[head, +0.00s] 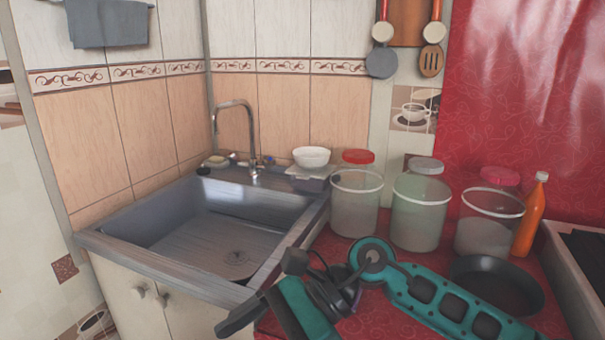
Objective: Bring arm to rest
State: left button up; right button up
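My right arm (440,298) comes in from the lower right, teal and black, and bends over the red counter. Its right gripper (240,317) is at the bottom centre, in front of the sink cabinet's right side and pointing to the lower left. Its fingers are partly cut off by the bottom edge, so I cannot tell whether it is open or shut. I see nothing held in it. My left gripper is not in view.
A metal sink (225,225) with a tap (250,135) is empty at left. Several lidded jars (420,210), an orange bottle (530,215) and a dark pan (505,285) crowd the red counter (385,325). A white bowl (311,157) sits behind the sink. A stove (580,260) is at right.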

notch_tip(320, 180, up, 7)
jog(key=w+m+t+y+p, duration=0.2)
jog(key=m+t+y, duration=0.5)
jog(key=m+y, duration=0.7)
jog(key=w+d+f+m+t+h, duration=0.25)
jog(key=m+t, duration=0.25)
jog(key=m, duration=0.3)
jog(key=w+d+f+m+t+h+p, duration=0.1)
jog(key=d+m+t+h, duration=0.25)
jog(key=m, duration=0.35)
jog(key=w+d+f+m+t+h, duration=0.2)
jog(key=m+t+h, duration=0.2)
jog(key=m+t, duration=0.3)
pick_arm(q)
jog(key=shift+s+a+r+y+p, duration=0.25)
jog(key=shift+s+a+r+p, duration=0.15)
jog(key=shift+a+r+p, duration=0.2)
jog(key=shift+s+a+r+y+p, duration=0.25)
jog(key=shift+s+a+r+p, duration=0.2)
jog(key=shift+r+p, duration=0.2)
pick_arm(e)
jog(key=s+d+f+m+g+h, duration=0.3)
jog(key=s+d+f+m+h, duration=0.3)
jog(key=f+m, duration=0.5)
jog(key=s+d+f+m+g+h, duration=0.3)
jog(key=s+d+f+m+h, duration=0.4)
jog(key=d+f+m, duration=0.3)
jog(key=shift+d+f+m, duration=0.15)
jog(key=shift+f+m, duration=0.4)
jog(key=shift+m, duration=0.25)
